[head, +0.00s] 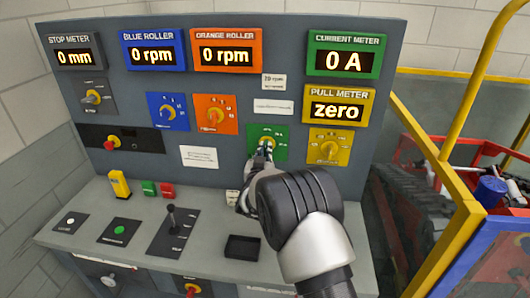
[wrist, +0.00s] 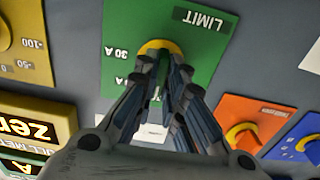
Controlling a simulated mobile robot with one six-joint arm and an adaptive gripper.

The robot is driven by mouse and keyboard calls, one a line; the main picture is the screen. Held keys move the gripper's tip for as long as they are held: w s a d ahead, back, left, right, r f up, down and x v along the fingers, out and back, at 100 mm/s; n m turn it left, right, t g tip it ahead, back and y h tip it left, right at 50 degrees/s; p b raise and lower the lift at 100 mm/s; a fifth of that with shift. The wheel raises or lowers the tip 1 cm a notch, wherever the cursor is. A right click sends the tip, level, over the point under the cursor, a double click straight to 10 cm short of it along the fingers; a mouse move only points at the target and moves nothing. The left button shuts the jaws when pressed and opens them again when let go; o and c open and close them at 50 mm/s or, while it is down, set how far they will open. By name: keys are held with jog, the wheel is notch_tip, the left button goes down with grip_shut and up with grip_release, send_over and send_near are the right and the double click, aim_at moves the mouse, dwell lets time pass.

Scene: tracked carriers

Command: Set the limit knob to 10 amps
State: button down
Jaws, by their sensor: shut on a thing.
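The limit knob (head: 267,142) is yellow and sits on a green plate (head: 280,155) low in the middle of the upright panel. In the wrist view, which is upside down, the green plate (wrist: 205,55) shows the word LIMIT and a 30 A mark. My gripper (head: 265,152) reaches the knob from the front and is shut on it. In the wrist view my fingers (wrist: 165,62) cover most of the knob (wrist: 150,47), so I cannot tell where it points. The current meter (head: 343,54) above it reads 0 A.
An orange knob plate (head: 229,104) and a blue one (head: 157,110) are left of the green plate. A yellow knob plate (head: 345,137) is close on its right. The desk below holds a black lever (head: 171,220) and a black tray (head: 243,247). Yellow rails (head: 440,140) stand at right.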

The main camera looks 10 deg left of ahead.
jog(key=c, duration=1.7)
grip_release()
jog(key=s, duration=1.2)
jog(key=shift+a, duration=0.2)
